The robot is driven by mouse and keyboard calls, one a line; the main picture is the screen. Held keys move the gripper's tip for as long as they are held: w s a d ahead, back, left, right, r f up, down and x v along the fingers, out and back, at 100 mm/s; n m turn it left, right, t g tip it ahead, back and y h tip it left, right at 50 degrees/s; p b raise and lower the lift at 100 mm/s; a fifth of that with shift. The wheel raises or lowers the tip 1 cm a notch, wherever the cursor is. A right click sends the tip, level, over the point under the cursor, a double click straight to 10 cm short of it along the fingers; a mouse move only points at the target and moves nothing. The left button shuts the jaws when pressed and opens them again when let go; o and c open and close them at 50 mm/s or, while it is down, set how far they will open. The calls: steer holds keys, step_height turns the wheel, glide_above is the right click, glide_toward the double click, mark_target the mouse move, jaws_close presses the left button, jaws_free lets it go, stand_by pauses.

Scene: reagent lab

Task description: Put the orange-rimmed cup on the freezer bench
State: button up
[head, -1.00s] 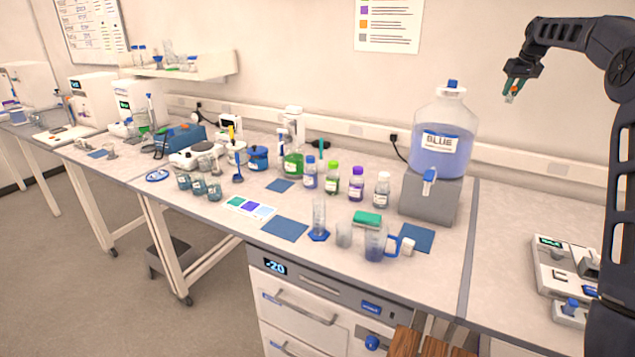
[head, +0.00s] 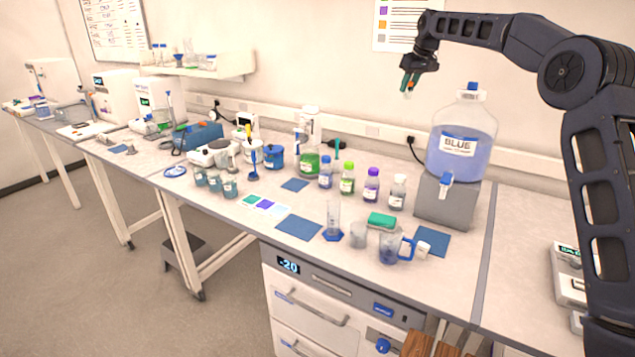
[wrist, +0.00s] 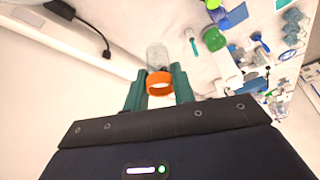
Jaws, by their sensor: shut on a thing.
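My gripper (head: 406,84) is raised high in the air, in front of the wall and to the left of the blue carboy. In the wrist view its green fingers (wrist: 158,92) are shut on the orange-rimmed cup (wrist: 158,52), a small clear cup whose orange rim faces the camera. In the head view the cup is tiny and mostly hidden by the fingers. The freezer bench (head: 455,272) is the bench top above the white drawers with the "-20" display (head: 288,264). The held cup is well above the bench and touches nothing there.
Blue mats lie at the front (head: 299,228) and right (head: 432,242), largely clear.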

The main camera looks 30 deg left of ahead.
steer(key=s+a+n+g, duration=0.1)
steer(key=s+a+n, duration=0.1)
steer(key=s+a, duration=1.05)
steer(key=s+a+n+g, duration=0.1)
steer(key=s+a+n, duration=0.2)
steer(key=s+a, duration=0.95)
steer(key=shift+y, duration=0.4)
steer(key=f, duration=1.3)
steer(key=s+d+f, duration=0.1)
steer(key=f, duration=1.1)
steer(key=s+d+f, duration=0.1)
steer(key=f, duration=1.2)
steer(key=shift+d+f, duration=0.2)
steer(key=shift+f, duration=0.1)
steer(key=shift+f, duration=0.15)
steer(key=o, duration=1)
steer(key=shift+c, duration=0.2)
steer(key=v, duration=1.2)
steer(key=shift+s, duration=0.2)
